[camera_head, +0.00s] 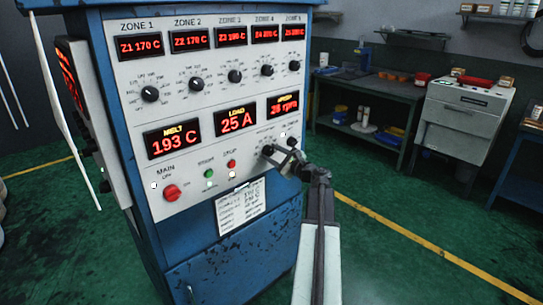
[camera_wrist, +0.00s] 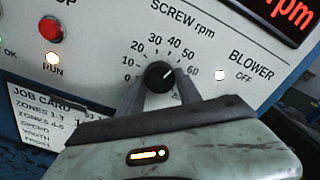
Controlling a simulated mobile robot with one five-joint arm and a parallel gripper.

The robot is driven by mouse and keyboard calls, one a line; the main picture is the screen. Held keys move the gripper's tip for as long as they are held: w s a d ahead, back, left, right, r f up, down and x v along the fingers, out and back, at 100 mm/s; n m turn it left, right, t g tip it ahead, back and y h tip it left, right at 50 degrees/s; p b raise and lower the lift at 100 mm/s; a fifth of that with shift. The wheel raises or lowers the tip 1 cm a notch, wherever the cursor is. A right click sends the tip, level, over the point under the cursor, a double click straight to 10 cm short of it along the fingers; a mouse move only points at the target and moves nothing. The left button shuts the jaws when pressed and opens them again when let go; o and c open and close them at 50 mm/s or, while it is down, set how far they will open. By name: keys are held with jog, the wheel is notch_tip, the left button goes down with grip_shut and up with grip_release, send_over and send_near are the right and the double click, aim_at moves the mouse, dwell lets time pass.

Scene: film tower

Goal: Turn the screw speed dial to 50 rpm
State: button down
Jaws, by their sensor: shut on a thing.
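The screw speed dial (camera_wrist: 159,75) is a black round knob on the grey panel, under the label "SCREW rpm", with a printed scale from 0 to 60 around it. A pale pointer mark shows on its upper right side; its exact reading is hard to tell. My gripper (camera_wrist: 164,82) is shut on the dial, with one finger at each side. In the head view the dial (camera_head: 267,150) is at the panel's lower right, with my gripper (camera_head: 275,153) at it. The red speed display (camera_head: 283,105) above it appears to read 28 rpm.
The blower switch light (camera_wrist: 220,75) is just right of the dial. A red stop button (camera_wrist: 50,28) and lit RUN lamp (camera_wrist: 53,58) are to the left. The job card (camera_head: 241,207) hangs below.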

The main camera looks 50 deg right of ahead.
jog(key=shift+r+m, duration=0.1)
jog(key=shift+m, duration=0.5)
jog(key=c, duration=0.8)
grip_release()
jog(key=shift+s, duration=0.1)
jog(key=s, duration=0.7)
jog(key=shift+s+a, duration=0.25)
jog(key=shift+a, duration=0.05)
